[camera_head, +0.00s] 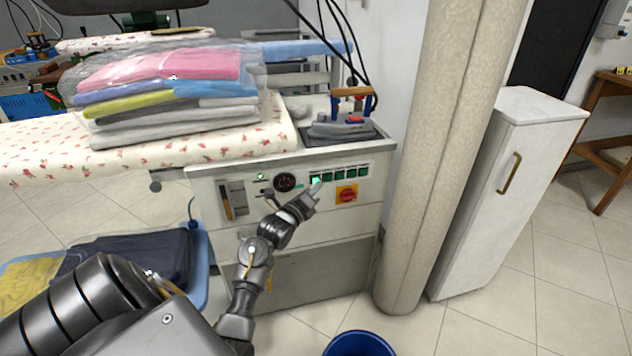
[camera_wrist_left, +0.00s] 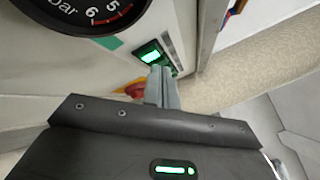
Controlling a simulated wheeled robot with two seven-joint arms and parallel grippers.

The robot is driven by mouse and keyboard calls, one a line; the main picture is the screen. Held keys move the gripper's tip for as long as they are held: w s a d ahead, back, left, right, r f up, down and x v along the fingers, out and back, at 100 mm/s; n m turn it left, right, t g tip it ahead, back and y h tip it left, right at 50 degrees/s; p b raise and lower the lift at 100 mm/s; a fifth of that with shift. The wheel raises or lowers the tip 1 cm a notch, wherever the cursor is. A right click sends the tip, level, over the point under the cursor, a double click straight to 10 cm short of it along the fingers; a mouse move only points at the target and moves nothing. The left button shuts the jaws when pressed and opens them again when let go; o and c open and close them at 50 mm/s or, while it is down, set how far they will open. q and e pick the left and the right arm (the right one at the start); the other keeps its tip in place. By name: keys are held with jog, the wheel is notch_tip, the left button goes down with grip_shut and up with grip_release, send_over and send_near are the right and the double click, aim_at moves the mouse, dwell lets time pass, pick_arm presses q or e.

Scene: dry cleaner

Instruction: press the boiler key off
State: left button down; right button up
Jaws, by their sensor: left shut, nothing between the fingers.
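The control panel (camera_head: 230,187) on the pale cabinet has a row of green keys (camera_head: 340,176). The leftmost key (camera_head: 316,181) is lit bright green; the others look darker. I cannot read their labels, so I cannot tell which is the boiler key. My left gripper (camera_head: 315,187) is shut and empty, with its tips at the leftmost key. In the left wrist view, the shut fingers (camera_wrist_left: 161,80) end just below a lit green key (camera_wrist_left: 150,57). They hide part of the row; I cannot tell whether they touch it. My right gripper is not in view.
A round gauge (camera_head: 285,182) is left of the keys, and a red and yellow rotary switch (camera_head: 347,194) is just below them. An iron (camera_head: 343,122) rests on top of the cabinet. A thick column (camera_head: 437,150) stands close on the right. A blue bin (camera_head: 358,344) is on the floor.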

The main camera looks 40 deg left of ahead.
pick_arm(q)
jog(key=shift+w+a, duration=0.1)
jog(key=shift+w+a, duration=0.2)
jog(key=shift+a, duration=0.1)
dwell(0.6)
jog(key=shift+s+d, duration=0.3)
jog(key=shift+d, duration=0.1)
jog(key=s+d+p, duration=0.2)
jog(key=s+d, duration=0.1)
jog(key=d, duration=0.2)
jog(key=shift+s+p, duration=0.2)
jog(key=shift+p, duration=0.1)
dwell(0.4)
